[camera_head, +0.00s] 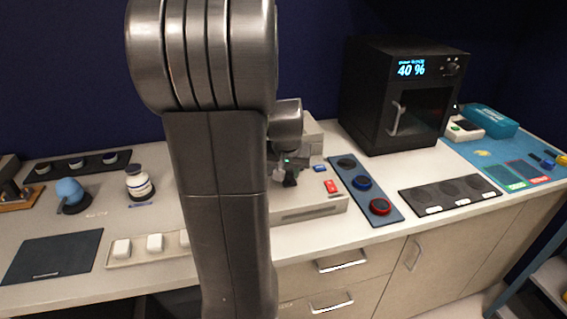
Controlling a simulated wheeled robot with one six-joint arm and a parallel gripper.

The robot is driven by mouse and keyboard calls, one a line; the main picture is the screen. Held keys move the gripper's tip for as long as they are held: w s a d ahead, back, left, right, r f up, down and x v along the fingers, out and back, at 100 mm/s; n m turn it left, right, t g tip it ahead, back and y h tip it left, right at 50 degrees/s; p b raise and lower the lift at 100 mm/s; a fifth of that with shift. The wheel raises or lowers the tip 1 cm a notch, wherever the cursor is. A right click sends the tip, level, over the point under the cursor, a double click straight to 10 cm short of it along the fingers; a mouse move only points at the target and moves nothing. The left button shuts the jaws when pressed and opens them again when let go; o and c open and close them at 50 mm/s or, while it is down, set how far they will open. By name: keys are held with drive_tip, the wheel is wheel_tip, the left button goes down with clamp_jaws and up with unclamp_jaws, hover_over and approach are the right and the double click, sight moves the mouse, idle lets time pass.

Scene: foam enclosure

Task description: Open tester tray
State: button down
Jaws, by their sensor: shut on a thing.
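The tester is a beige machine (335,207) in the middle of the counter. It has a red button (331,186) and a blue one (319,168) on top, and a long slot-like panel along its front. My arm hides its left part. My gripper (290,178) is over the tester's top, left of the buttons, and looks shut on a small dark part there. The part is too small and too covered to make out clearly. I cannot tell the tray apart from the body or whether it is open.
A blue-grey strip (349,165) with round pads lies right of the tester. A black oven-like box (355,104) showing 40 % stands behind it. A dark three-well plate (409,199) lies at the right front. Left are a white jar (137,170) and a dark mat (75,243).

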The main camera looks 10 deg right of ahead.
drive_tip(key=s, duration=0.6)
drive_tip(key=shift+d+r, duration=0.1)
drive_tip(key=shift+d, duration=0.05)
drive_tip(key=shift+w, duration=0.1)
drive_tip(key=c, duration=1.2)
unclamp_jaws()
drive_tip(key=shift+o, duration=0.2)
drive_tip(key=v, duration=1.3)
drive_tip(key=shift+r, duration=0.35)
